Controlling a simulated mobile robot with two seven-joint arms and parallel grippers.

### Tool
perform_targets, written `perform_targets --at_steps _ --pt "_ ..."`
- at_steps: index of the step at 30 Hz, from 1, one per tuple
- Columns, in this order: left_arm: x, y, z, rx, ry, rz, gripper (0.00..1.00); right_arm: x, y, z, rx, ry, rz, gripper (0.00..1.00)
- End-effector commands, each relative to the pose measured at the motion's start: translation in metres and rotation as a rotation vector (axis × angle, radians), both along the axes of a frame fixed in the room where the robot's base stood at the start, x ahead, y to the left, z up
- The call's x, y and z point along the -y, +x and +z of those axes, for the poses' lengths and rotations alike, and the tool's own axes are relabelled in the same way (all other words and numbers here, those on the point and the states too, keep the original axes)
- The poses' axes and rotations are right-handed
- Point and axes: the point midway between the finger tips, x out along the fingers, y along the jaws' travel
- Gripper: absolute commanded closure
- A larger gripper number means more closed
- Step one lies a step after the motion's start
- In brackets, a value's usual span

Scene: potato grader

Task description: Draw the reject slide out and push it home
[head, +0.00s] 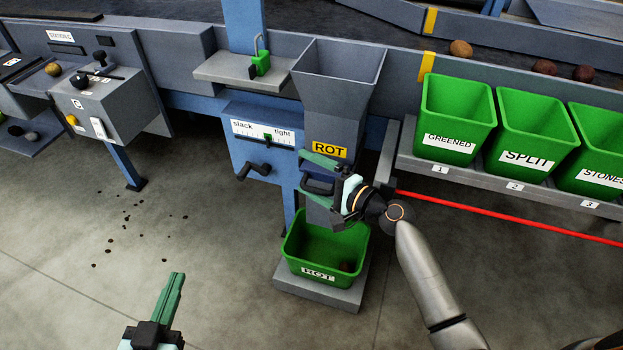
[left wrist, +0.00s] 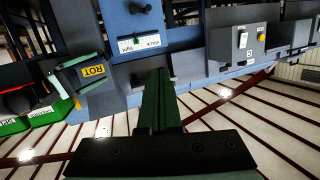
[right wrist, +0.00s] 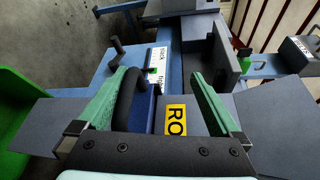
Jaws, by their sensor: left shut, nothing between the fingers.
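The grey ROT chute (head: 338,85) stands in the middle of the head view, with a yellow ROT label (head: 330,149). On its front is the reject slide, a dark blue plate (right wrist: 150,108) with a black loop handle (right wrist: 128,98). The handle also shows in the head view (head: 317,186). My right gripper (head: 316,183) is open at the chute front. In the right wrist view its fingers stand wide apart, with the handle between them, nearer the left finger. I cannot tell if they touch it. My left gripper (head: 176,290) is shut and empty, low over the floor.
A green ROT bin (head: 307,262) stands below the chute on a grey base. A slack/tight panel (head: 262,134) with a crank is left of the chute. Several green bins (head: 455,118) line a shelf at right, above a red line.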

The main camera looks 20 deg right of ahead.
Motion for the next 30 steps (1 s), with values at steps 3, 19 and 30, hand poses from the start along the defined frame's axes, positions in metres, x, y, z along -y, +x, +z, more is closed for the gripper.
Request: perform_targets --at_steps 3,19,30 --pt "0.000 -0.010 -0.025 -0.122 -0.001 0.010 1.00 0.005 0.001 0.037 0.052 0.013 -0.018 0.44" --pt "0.004 -0.077 -0.115 -0.594 -0.002 0.027 1.00 -0.008 -0.046 0.077 0.052 0.014 -0.017 0.53" --pt "0.007 -0.072 -0.103 -0.582 -0.005 0.022 1.00 -0.024 -0.102 0.093 0.041 0.010 -0.011 0.53"
